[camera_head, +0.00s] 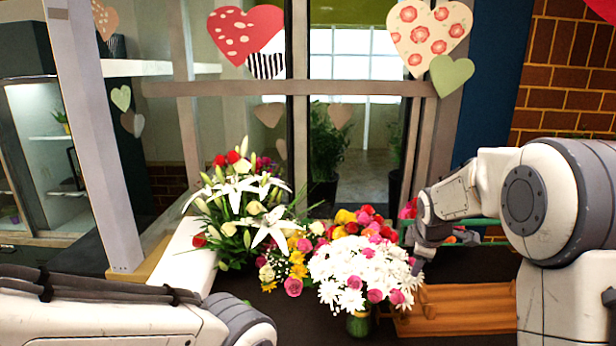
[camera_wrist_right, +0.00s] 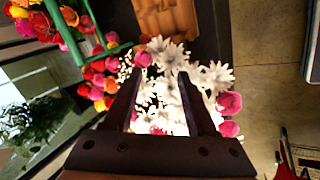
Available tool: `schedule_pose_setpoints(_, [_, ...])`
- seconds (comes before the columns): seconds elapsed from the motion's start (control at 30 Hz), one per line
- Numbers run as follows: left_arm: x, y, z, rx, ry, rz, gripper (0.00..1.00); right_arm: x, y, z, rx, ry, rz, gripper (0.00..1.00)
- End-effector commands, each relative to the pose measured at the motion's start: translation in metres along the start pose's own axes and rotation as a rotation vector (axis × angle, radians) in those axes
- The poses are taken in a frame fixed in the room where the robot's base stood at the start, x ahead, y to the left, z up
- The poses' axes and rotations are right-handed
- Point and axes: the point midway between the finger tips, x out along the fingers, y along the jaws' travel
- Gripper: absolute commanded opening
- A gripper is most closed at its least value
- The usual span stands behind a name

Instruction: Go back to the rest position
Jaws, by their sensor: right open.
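My right gripper (camera_head: 418,258) is at the right edge of a bouquet of white daisies and pink roses (camera_head: 350,262). In the right wrist view my right gripper (camera_wrist_right: 157,82) is open, its two dark fingers apart. White and pink flowers (camera_wrist_right: 212,75) show between and beyond the fingers; I cannot tell whether they touch. The bouquet stands in a green vase (camera_head: 358,325). My left arm crosses the lower left of the head view, but its gripper is out of the picture.
A lily bouquet (camera_head: 250,205) stands left of the daisies. A wooden slatted thing (camera_head: 462,308) lies to the right. Behind my right wrist is a green crate (camera_head: 482,223) with flowers; its rim also shows in the right wrist view (camera_wrist_right: 62,38). Windows with paper hearts stand behind.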

Motion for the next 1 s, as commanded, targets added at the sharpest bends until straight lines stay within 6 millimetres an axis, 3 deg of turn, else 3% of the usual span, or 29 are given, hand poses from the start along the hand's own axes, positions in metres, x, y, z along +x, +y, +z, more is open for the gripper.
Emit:
schedule_pose_setpoints(0.03, [0.005,0.0,0.0,0.0,0.0,0.0,0.5,-0.013,-0.029,-0.026,0.028,0.026,-0.036,0.57])
schedule_pose_setpoints(0.1, [0.008,-0.001,0.001,0.0,0.0,0.0,0.5,-0.03,-0.069,-0.051,0.089,0.048,-0.094,0.57])
schedule_pose_setpoints(0.23, [0.015,-0.001,0.001,0.0,0.0,0.0,0.5,-0.066,-0.154,-0.085,0.204,0.063,-0.215,0.57])
schedule_pose_setpoints(0.37, [0.021,-0.002,0.001,0.001,0.0,0.0,0.5,-0.103,-0.246,-0.093,0.314,0.034,-0.343,0.57])
schedule_pose_setpoints(0.4, [0.023,-0.002,0.001,0.001,0.0,0.0,0.5,-0.113,-0.272,-0.091,0.346,0.017,-0.38,0.57])
schedule_pose_setpoints(0.53, [0.028,-0.002,0.002,0.001,0.0,0.0,0.5,-0.139,-0.344,-0.072,0.43,-0.052,-0.473,0.57])
schedule_pose_setpoints(0.6, [0.03,-0.002,0.002,0.001,0.0,0.0,0.5,-0.148,-0.37,-0.06,0.463,-0.088,-0.504,0.57])
schedule_pose_setpoints(0.7, [0.031,-0.002,0.002,0.001,0.0,0.0,0.5,-0.155,-0.392,-0.047,0.496,-0.127,-0.531,0.57])
schedule_pose_setpoints(1.0, [0.031,-0.002,0.002,0.001,0.0,0.0,0.5,-0.159,-0.401,-0.041,0.516,-0.149,-0.541,0.57])
